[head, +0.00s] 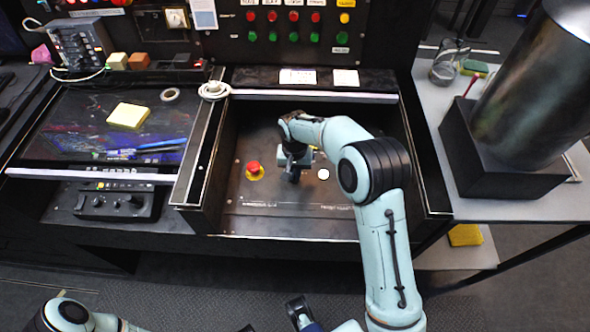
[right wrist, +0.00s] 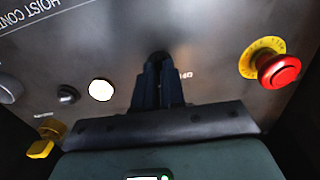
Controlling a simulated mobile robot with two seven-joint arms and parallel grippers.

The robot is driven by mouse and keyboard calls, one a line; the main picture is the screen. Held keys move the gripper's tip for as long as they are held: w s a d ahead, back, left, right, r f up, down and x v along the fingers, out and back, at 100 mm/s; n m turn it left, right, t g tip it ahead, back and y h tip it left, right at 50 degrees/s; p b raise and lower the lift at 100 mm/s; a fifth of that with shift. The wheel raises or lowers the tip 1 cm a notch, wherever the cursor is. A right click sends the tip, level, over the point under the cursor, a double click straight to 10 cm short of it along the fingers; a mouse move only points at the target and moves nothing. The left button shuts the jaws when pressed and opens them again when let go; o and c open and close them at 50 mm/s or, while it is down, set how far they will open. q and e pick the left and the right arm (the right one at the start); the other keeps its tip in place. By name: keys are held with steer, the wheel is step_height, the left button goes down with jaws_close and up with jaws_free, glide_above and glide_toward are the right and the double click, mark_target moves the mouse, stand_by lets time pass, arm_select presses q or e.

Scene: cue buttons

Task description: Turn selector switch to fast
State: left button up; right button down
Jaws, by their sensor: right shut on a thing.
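My right gripper (head: 293,176) reaches down into the recessed black panel. In the right wrist view its two dark fingers (right wrist: 158,82) are close together on a dark selector switch (right wrist: 158,57), which is mostly hidden behind them. An upside-down label, apparently "OFF", shows just right of the fingers. The knob's exact pointing direction and the "fast" mark cannot be made out. Part of my left arm (head: 65,315) shows at the lower left. Dark parts at the bottom middle may belong to its gripper, but its jaws are not clear.
A red mushroom button (right wrist: 279,70) on a yellow ring is right of the fingers in the wrist view. A white button (right wrist: 101,90), a black knob (right wrist: 68,95) and a yellow knob (right wrist: 45,142) are left. Raised walls (head: 423,165) edge the panel. A metal cylinder (head: 535,85) stands right.

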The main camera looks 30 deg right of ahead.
steer(key=m+p, duration=0.1)
steer(key=m, duration=0.1)
steer(key=m+p, duration=0.1)
steer(key=m, duration=0.2)
steer(key=shift+w+r+m, duration=0.1)
steer(key=shift+r+m, duration=0.1)
steer(key=shift+m, duration=0.1)
steer(key=shift+d+m+p, duration=0.1)
steer(key=shift+m+p, duration=0.55)
steer(key=shift+m, duration=0.85)
steer(key=shift+f, duration=0.1)
steer(key=c, duration=1.2)
jaws_free()
step_height(320, 180, up, 13)
steer(key=shift+r+p, duration=0.2)
steer(key=shift+p, duration=0.5)
